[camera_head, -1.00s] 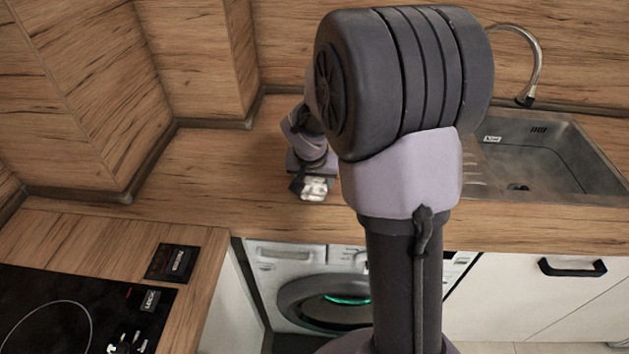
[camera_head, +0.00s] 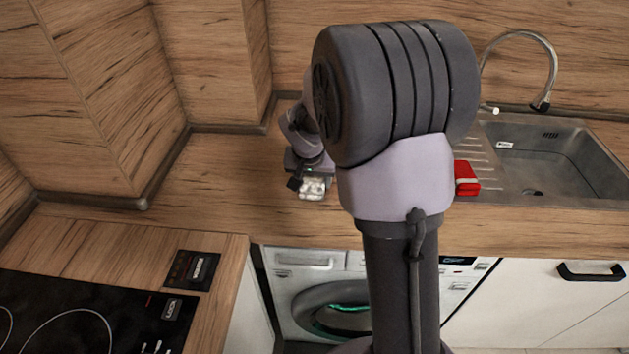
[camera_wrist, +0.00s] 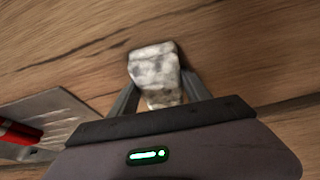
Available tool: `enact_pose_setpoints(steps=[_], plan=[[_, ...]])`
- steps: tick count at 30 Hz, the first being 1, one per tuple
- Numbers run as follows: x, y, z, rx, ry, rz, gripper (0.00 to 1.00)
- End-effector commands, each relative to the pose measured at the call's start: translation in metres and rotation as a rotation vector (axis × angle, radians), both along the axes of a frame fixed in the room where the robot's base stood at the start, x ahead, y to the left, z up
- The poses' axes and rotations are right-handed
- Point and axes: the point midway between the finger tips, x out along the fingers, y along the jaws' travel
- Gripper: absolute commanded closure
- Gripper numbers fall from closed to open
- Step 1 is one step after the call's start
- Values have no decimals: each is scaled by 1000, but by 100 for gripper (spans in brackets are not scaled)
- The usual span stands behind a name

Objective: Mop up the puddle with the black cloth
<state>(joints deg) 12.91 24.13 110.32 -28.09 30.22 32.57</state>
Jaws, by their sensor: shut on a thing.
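My gripper (camera_head: 312,184) is low over the wooden worktop (camera_head: 235,180), left of the sink. In the wrist view my gripper (camera_wrist: 164,98) has its fingers closed on a small white and grey mottled lump (camera_wrist: 155,72). The lump also shows at the gripper's tip in the head view (camera_head: 312,189). I cannot tell whether it is cloth or whether it touches the worktop. I see no black cloth and no clear puddle; my arm hides part of the worktop.
A red item with a pale band (camera_head: 466,178) lies on the ribbed drainer beside the steel sink (camera_head: 560,160). A tap (camera_head: 548,75) stands behind the sink. The hob (camera_head: 80,315) is at lower left. The worktop left of my gripper is clear.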

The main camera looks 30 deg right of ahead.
Motion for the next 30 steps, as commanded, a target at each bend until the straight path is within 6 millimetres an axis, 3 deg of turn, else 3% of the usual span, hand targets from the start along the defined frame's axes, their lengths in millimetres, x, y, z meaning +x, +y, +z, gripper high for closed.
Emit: enact_pose_setpoints(steps=[3, 6, 21, 30], plan=[[2, 0, 7, 0, 1, 1, 82], [3, 1, 29, 1, 0, 4, 82], [8, 1, 78, 2, 0, 6, 82], [8, 0, 82, 2, 0, 7, 82]])
